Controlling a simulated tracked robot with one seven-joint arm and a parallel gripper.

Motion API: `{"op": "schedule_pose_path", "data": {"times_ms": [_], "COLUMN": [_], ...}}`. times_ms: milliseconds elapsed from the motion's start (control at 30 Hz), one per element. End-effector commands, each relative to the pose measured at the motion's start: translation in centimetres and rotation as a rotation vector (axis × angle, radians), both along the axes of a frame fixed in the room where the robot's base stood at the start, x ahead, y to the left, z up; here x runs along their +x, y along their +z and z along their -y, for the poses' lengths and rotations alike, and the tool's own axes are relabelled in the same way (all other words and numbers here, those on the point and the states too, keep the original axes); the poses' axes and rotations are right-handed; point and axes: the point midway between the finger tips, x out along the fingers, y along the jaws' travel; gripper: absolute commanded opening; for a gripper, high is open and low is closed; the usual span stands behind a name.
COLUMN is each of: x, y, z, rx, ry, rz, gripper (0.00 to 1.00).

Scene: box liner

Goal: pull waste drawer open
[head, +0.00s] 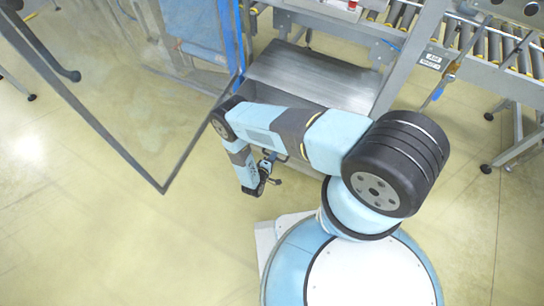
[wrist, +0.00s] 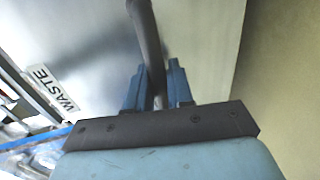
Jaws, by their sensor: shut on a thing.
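The waste drawer shows in the wrist view as a smooth grey metal front (wrist: 203,50). A white label reading WASTE (wrist: 52,88) is at its left. A dark bar handle (wrist: 146,35) runs from the top of the wrist view down between the blue fingers of my gripper (wrist: 160,88). My gripper is shut on this handle. In the head view my gripper (head: 266,172) is low, in front of the grey metal cabinet (head: 312,75). My arm covers much of the cabinet's front there, so how far the drawer stands out cannot be told.
A large clear door panel in a dark frame (head: 120,147) stands at the left. Roller conveyors (head: 490,45) run along the back right, with a grey post (head: 412,55) beside the cabinet. The yellowish floor (head: 130,240) is clear at the front left.

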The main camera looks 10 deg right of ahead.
Motion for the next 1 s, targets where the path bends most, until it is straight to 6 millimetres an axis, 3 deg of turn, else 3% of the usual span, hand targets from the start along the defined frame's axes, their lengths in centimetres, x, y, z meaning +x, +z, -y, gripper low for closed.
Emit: {"op": "schedule_pose_path", "data": {"times_ms": [33, 67, 233, 633, 1000], "x": [-0.5, -0.5, -0.3, -0.9, -6.3], "y": [-0.4, -0.4, -0.2, 0.1, 1.4], "z": [0.3, 0.3, 0.1, -0.8, -4.7], "rx": [-0.001, -0.001, 0.000, 0.002, 0.001], "ry": [-0.003, -0.003, 0.000, 0.005, 0.005], "rz": [-0.012, -0.012, -0.007, -0.004, -0.004], "gripper": [0.00, 0.23, 0.39, 0.39, 0.39]}}
